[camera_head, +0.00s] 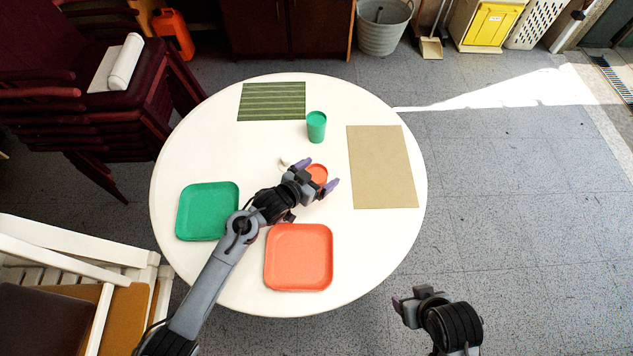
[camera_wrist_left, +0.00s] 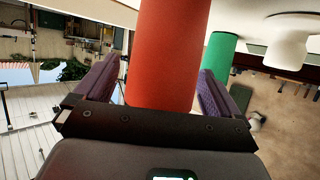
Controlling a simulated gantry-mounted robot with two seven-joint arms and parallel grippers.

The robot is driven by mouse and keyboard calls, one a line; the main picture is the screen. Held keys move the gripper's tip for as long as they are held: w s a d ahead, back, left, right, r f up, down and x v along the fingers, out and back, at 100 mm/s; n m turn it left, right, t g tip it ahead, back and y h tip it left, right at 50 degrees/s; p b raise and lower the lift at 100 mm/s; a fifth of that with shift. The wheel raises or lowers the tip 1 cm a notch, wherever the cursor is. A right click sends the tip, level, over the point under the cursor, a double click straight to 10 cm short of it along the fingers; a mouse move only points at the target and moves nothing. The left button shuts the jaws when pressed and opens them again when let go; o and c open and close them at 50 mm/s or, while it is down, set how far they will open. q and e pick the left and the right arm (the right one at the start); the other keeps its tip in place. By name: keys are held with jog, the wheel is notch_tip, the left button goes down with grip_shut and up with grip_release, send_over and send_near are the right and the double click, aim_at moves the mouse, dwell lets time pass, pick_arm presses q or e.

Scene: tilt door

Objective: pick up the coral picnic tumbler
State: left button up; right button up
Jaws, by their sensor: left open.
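The coral tumbler (camera_head: 318,173) stands on the round white table (camera_head: 225,145), partly hidden by my left gripper (camera_head: 318,176). In the left wrist view the coral tumbler (camera_wrist_left: 165,50) fills the space between the two purple fingers of the left gripper (camera_wrist_left: 157,88). The left fingers are open, one on each side of the tumbler. I cannot tell whether either finger touches it. My right gripper (camera_head: 408,303) is off the table at the lower right, and its finger opening is unclear.
A green tumbler (camera_head: 316,127) stands behind the coral one. A coral plate (camera_head: 299,257) and a green plate (camera_head: 207,211) lie nearer. A tan mat (camera_head: 382,167) and a green striped mat (camera_head: 272,101) lie flat. A small white object (camera_head: 285,162) is beside the left gripper.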

pick_arm(q)
jog(key=shift+w+d+f, duration=0.2)
jog(key=shift+w+d, duration=0.15)
jog(key=shift+w, duration=0.05)
jog(key=shift+c, duration=0.3)
jog(key=c, duration=1)
